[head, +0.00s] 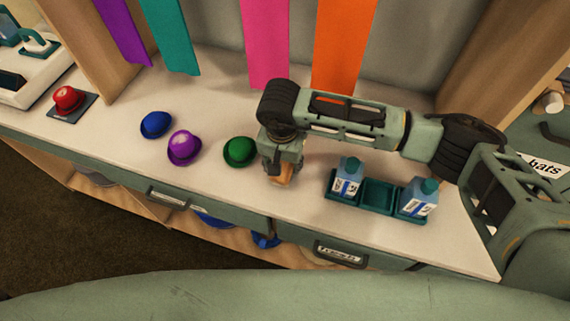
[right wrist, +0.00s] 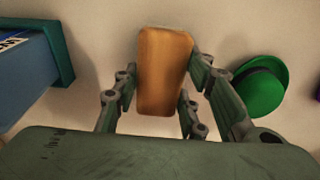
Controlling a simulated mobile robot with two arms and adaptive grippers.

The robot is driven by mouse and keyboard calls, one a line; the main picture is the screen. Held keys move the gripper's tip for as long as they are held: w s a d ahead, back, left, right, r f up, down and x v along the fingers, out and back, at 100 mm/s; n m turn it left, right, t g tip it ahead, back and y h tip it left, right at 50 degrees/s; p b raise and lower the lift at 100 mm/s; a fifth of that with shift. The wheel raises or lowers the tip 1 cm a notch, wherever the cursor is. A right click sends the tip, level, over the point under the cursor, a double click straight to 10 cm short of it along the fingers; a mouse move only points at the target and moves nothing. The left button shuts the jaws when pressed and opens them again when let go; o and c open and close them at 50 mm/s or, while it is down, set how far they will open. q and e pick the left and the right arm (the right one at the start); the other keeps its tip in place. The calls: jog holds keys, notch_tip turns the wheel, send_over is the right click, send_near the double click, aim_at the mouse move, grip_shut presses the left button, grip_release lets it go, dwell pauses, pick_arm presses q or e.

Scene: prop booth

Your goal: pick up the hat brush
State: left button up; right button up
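The hat brush (head: 284,174) shows in the head view as a small orange-brown wooden block under my right gripper (head: 277,172), at the middle of the counter. In the right wrist view the brush (right wrist: 164,72) is upright in the picture between the fingers of my right gripper (right wrist: 165,78). The fingers lie close against both of its long sides, so the gripper looks shut on it. The brush appears at counter height; whether it touches the counter is hidden. Its bristles do not show. My left gripper is not in view.
A green hat (head: 240,151) is just left of my right gripper, with purple (head: 184,147) and blue (head: 156,124) hats beyond. Ribbons hang behind.

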jog(key=c, duration=0.4)
jog(key=shift+c, duration=1.1)
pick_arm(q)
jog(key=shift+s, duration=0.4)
